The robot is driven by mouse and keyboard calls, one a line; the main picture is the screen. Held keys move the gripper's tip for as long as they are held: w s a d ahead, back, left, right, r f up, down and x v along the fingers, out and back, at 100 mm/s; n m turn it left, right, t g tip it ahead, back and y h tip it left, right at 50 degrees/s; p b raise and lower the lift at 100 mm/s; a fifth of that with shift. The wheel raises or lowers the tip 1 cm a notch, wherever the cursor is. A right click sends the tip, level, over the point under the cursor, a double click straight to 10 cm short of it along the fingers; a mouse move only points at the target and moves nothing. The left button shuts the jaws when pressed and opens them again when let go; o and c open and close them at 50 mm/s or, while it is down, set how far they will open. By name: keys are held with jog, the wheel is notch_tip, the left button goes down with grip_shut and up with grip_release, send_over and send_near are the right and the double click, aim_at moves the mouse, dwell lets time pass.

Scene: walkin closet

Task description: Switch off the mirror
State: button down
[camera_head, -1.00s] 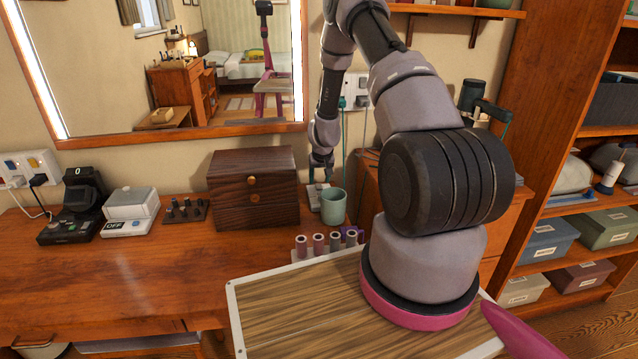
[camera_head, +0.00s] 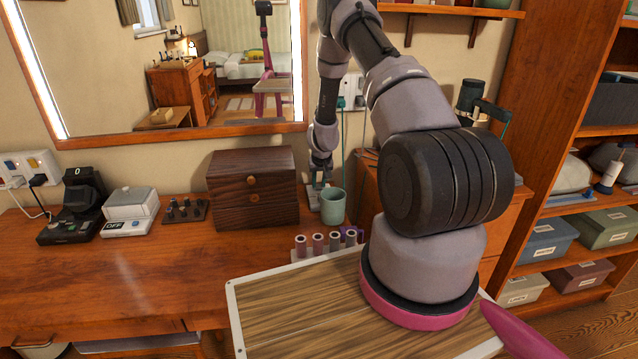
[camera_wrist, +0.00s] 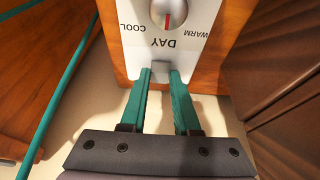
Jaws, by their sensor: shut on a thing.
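The wall mirror (camera_head: 100,90) has a wooden frame, and its side strips are lit white. A white control panel (camera_wrist: 195,45) on a wooden block shows upside down in the wrist view, with the words COOL, DAY and WARM. It has a round knob (camera_wrist: 168,12) with a red line. A small grey tab (camera_wrist: 160,66) sticks out at its lower edge. My gripper (camera_wrist: 160,76) has its teal fingers on either side of this tab and is shut on it. In the head view my gripper (camera_head: 319,180) is low between the dark box and the cup, and the panel is mostly hidden.
A dark wooden box (camera_head: 253,190) stands left of my gripper. A green cup (camera_head: 333,208) stands close on its right, with a rack of several spools (camera_head: 318,243) in front. A teal cord (camera_wrist: 60,85) runs beside the gripper. The desk's left front (camera_head: 120,275) is clear.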

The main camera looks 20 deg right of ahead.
aim_at(319, 189)
jog(key=shift+w+d+g, duration=0.1)
jog(key=shift+w+g, duration=0.1)
jog(key=shift+g, duration=0.45)
jog(key=shift+w+g, duration=0.15)
jog(key=shift+g, duration=0.5)
jog(key=shift+r, duration=0.1)
jog(key=c, duration=0.6)
grip_release()
jog(key=shift+c, duration=0.2)
notch_tip(319, 189, up, 11)
jog(key=s, duration=0.1)
jog(key=shift+s, duration=0.2)
